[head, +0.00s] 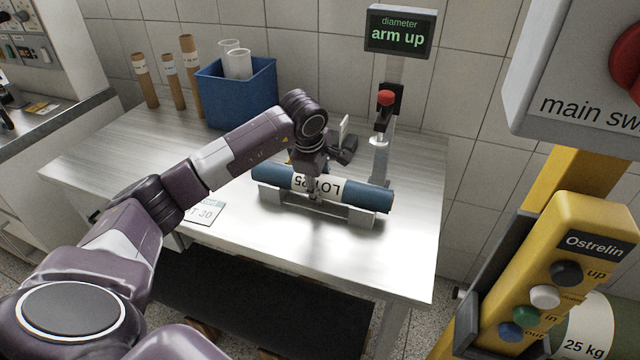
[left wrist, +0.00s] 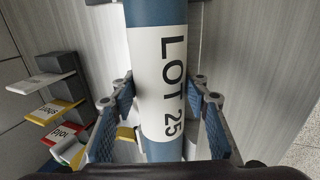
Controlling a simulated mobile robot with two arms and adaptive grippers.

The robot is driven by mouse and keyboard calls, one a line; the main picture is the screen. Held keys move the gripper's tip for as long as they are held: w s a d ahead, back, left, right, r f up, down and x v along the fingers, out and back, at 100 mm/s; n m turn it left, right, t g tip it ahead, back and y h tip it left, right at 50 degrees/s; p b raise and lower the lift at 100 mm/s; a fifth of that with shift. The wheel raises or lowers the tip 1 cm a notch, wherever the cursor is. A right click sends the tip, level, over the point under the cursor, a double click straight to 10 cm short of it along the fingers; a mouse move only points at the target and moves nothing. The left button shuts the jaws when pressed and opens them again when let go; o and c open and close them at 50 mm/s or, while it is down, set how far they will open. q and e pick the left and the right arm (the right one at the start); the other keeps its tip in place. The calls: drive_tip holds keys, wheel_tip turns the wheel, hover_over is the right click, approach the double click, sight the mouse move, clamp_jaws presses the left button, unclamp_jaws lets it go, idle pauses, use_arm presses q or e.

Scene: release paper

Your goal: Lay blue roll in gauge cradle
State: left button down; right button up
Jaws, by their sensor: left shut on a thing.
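The blue roll (head: 378,197) with a white "LOT 25" label lies lengthwise over the metal gauge cradle (head: 361,217), its ends reaching past the two end blocks. It looks level and low over the blocks; whether it touches both I cannot tell. My left gripper (head: 313,188) comes down on the roll's middle and is shut on it. In the left wrist view the roll (left wrist: 160,95) runs between the two blue-padded fingers (left wrist: 160,118). The gauge post (head: 381,160) stands behind the cradle, with a red knob on top and a display reading "arm up". My right gripper is out of view.
A blue bin (head: 237,95) with pale rolls and several brown tubes (head: 192,75) stand at the back left. A card (head: 206,212) lies at the table's front edge. A yellow hoist control (head: 560,270) fills the right. The table right of the cradle is clear.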

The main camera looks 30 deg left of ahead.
use_arm(q)
drive_tip(key=c, duration=1)
unclamp_jaws()
drive_tip(key=shift+c, duration=0.2)
drive_tip(key=shift+s, duration=0.1)
drive_tip(key=shift+r, duration=0.4)
drive_tip(key=v, duration=1.1)
drive_tip(key=shift+s+r, duration=0.1)
drive_tip(key=shift+s, duration=0.05)
